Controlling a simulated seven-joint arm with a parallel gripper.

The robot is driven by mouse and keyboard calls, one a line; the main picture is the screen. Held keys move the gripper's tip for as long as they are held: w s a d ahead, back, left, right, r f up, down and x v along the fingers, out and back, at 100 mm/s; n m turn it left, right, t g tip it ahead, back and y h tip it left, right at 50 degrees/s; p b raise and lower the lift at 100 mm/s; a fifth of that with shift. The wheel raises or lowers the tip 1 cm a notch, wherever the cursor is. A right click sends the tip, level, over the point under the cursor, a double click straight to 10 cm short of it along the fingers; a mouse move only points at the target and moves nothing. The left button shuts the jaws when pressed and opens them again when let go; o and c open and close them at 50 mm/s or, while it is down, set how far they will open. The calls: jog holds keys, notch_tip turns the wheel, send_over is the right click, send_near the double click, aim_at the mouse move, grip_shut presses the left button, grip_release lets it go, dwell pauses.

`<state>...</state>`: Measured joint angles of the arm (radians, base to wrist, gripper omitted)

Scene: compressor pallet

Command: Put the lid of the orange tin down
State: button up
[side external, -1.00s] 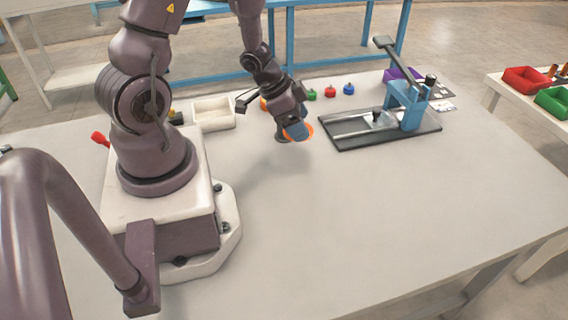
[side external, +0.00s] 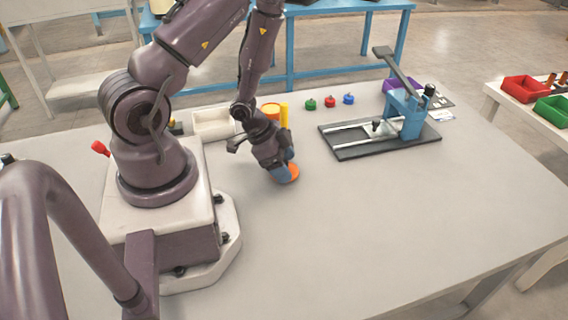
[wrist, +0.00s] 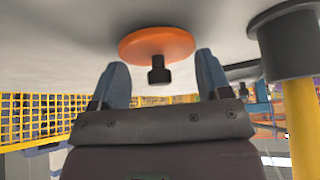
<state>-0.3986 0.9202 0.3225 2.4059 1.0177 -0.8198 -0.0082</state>
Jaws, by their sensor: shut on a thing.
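The lid (side external: 293,173) is a flat orange disc with a black knob, at or just above the table in front of my arm. In the wrist view the lid (wrist: 157,44) lies roughly parallel to the table, its knob between my blue fingertips. My gripper (side external: 285,163) is shut on the lid by its knob; its fingertips also show in the wrist view (wrist: 162,75). I cannot tell whether the lid's underside touches the table. The orange tin (side external: 271,114) stands behind my gripper, partly hidden by my arm, with a yellowish top.
A yellow post (side external: 284,116) stands beside the tin. A cream tray (side external: 213,125) is behind my arm. Green (side external: 310,104), red (side external: 330,102) and blue (side external: 348,99) knobbed pieces stand at the back. A blue lever press (side external: 405,112) on a dark plate is to the right. The front and right table is clear.

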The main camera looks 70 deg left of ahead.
jog(key=shift+f, duration=0.25)
jog(key=shift+f, duration=0.1)
jog(key=o, duration=0.9)
jog(key=v, duration=0.7)
jog(key=shift+w, duration=0.1)
jog(key=shift+s+r, duration=0.2)
jog(key=shift+r, duration=0.2)
